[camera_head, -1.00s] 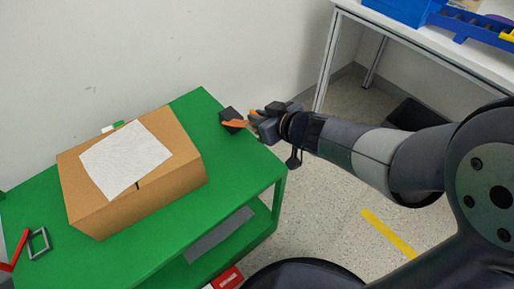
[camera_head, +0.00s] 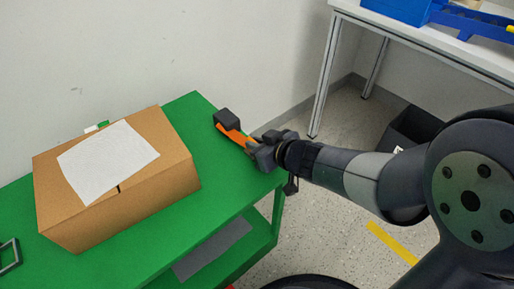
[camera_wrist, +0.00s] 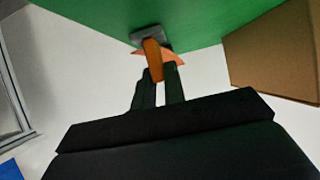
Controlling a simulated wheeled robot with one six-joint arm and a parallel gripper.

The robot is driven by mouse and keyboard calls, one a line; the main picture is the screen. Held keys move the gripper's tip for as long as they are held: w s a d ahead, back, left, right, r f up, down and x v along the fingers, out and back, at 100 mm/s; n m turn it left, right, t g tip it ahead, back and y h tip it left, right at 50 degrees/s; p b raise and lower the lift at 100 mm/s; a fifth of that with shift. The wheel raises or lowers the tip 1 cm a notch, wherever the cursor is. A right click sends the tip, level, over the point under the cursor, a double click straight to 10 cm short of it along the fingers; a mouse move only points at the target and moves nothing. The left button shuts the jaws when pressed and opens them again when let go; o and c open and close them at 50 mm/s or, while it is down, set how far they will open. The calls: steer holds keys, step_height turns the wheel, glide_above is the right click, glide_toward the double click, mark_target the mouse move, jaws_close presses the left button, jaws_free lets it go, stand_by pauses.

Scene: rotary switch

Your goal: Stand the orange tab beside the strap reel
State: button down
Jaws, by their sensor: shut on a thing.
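An orange tab (camera_head: 234,133) shows in the head view beside a small dark block (camera_head: 226,117) at the back right of the green table. In the wrist view the tab (camera_wrist: 153,61) stands out from an orange plate (camera_wrist: 174,57) on a grey block (camera_wrist: 151,34). My gripper (camera_head: 251,146) reaches in from the right. Its two dark fingers, in the wrist view (camera_wrist: 160,73), are shut on the tab. Part of the tab is hidden by the fingers. I cannot make out a strap reel in either view.
A cardboard box (camera_head: 150,190) with a white sheet (camera_head: 108,160) on top fills much of the green table (camera_head: 190,215). A grey frame (camera_head: 9,256) lies at the left edge. A white table (camera_head: 440,45) with blue bins (camera_head: 405,10) stands at the upper right.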

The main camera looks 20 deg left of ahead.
steer(key=shift+f, duration=0.15)
steer(key=c, duration=1.5)
jaws_free()
steer(key=shift+r, duration=0.2)
steer(key=shift+p+v, duration=3.4)
steer(key=shift+v, duration=2.65)
